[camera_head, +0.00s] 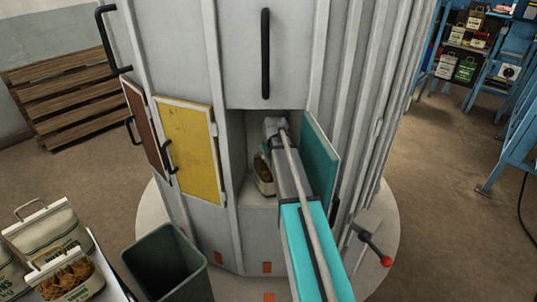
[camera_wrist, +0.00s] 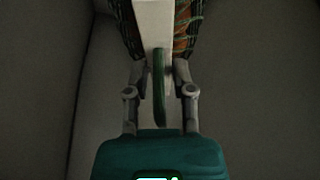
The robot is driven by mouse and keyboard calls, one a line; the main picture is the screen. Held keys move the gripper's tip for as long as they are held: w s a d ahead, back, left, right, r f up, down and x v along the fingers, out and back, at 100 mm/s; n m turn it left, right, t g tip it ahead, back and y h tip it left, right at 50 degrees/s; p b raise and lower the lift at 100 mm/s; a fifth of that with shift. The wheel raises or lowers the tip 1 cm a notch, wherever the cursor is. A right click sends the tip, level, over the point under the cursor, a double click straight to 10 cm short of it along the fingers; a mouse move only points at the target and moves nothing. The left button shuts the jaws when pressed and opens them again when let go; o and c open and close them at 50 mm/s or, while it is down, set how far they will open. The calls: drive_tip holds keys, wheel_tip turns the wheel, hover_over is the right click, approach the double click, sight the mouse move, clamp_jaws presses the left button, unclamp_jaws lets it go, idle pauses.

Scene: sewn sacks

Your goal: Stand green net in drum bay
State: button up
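The green net (camera_wrist: 186,35) stands in the drum bay. In the wrist view it shows dark green mesh with orange contents, a white header and a green handle strap (camera_wrist: 159,90). In the head view part of the net (camera_head: 264,180) shows low in the bay, left of my arm. The bay (camera_head: 257,203) is a grey opening in the drum, with its teal door (camera_head: 321,163) swung open to the right. My gripper (camera_wrist: 160,70) is inside the bay, its fingers apart on either side of the strap, with visible gaps. The head view hides the fingers behind my arm.
A yellow door (camera_head: 187,150) and a brown door (camera_head: 147,130) are left of the bay. A dark green bin (camera_head: 168,265) stands in front. White-topped sacks (camera_head: 66,275) sit at lower left. A red-knobbed lever (camera_head: 385,260) is at right. Blue shelving stands at far right.

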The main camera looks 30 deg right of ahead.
drive_tip(key=o, duration=0.3)
drive_tip(key=shift+r, duration=0.2)
drive_tip(key=p+v, duration=0.3)
drive_tip(key=s, duration=1.2)
drive_tip(key=shift+a, duration=0.35)
drive_tip(key=shift+f, duration=0.1)
drive_tip(key=s+a+g, duration=0.1)
drive_tip(key=s+a, duration=0.3)
drive_tip(key=a, duration=0.3)
drive_tip(key=s+a+f+g, duration=0.1)
drive_tip(key=s+a+g, duration=0.1)
drive_tip(key=s+a, duration=0.2)
drive_tip(key=s+a+g, duration=0.1)
drive_tip(key=s+a, duration=0.4)
drive_tip(key=a, duration=0.6)
drive_tip(key=shift+f+n+g, duration=0.2)
drive_tip(key=shift+n+g, duration=0.1)
drive_tip(key=shift+a, duration=0.1)
